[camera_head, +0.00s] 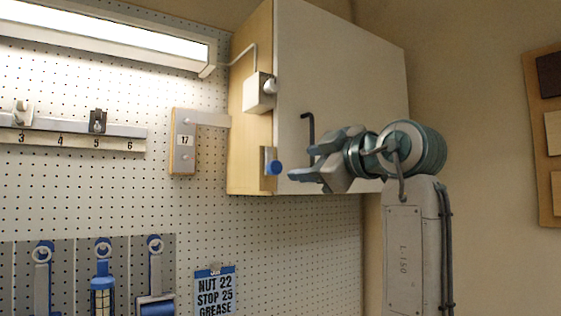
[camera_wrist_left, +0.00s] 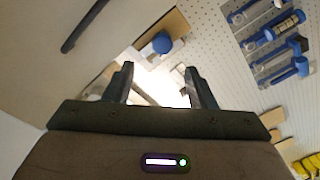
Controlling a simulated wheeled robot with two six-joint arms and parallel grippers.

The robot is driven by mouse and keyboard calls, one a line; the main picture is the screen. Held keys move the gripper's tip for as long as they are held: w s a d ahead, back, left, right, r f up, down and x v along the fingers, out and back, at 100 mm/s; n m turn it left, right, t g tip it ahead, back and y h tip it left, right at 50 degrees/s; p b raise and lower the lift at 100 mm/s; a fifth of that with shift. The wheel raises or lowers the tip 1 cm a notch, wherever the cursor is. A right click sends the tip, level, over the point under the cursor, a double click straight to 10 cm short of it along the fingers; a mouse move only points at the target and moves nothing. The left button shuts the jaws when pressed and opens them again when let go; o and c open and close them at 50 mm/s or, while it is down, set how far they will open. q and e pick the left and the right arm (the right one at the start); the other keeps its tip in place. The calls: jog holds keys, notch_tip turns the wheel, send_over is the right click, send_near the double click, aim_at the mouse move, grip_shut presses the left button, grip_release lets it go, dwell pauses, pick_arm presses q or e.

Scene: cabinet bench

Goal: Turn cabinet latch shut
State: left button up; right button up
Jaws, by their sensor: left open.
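The wall cabinet (camera_head: 250,120) has a wooden side and a pale door (camera_head: 345,75) that looks closed. The latch, a small grey plate with a blue knob (camera_head: 273,168), sits at the lower front edge of the cabinet side. The blue knob also shows in the wrist view (camera_wrist_left: 162,43), just beyond the fingertips. My left gripper (camera_head: 302,164) is open and empty in front of the door's lower left corner, its fingers pointing at the knob with a small gap. It appears not to touch the knob. My right gripper is not in view.
A black door handle (camera_head: 309,132) stands close to my left gripper's upper finger. A white box (camera_head: 259,92) is on the cabinet side above the latch. A number 17 block (camera_head: 184,141) is on the pegboard (camera_head: 200,215). Blue-handled tools (camera_head: 102,280) hang lower left.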

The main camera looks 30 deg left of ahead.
aim_at(277, 167)
pick_arm(q)
jog(key=p+x, duration=0.2)
jog(key=x, duration=0.6)
jog(key=shift+a+f, duration=0.15)
jog(key=shift+f, duration=0.05)
jog(key=shift+a, duration=0.25)
jog(key=shift+w+a, duration=0.1)
jog(key=shift+c, duration=0.4)
jog(key=c, duration=0.9)
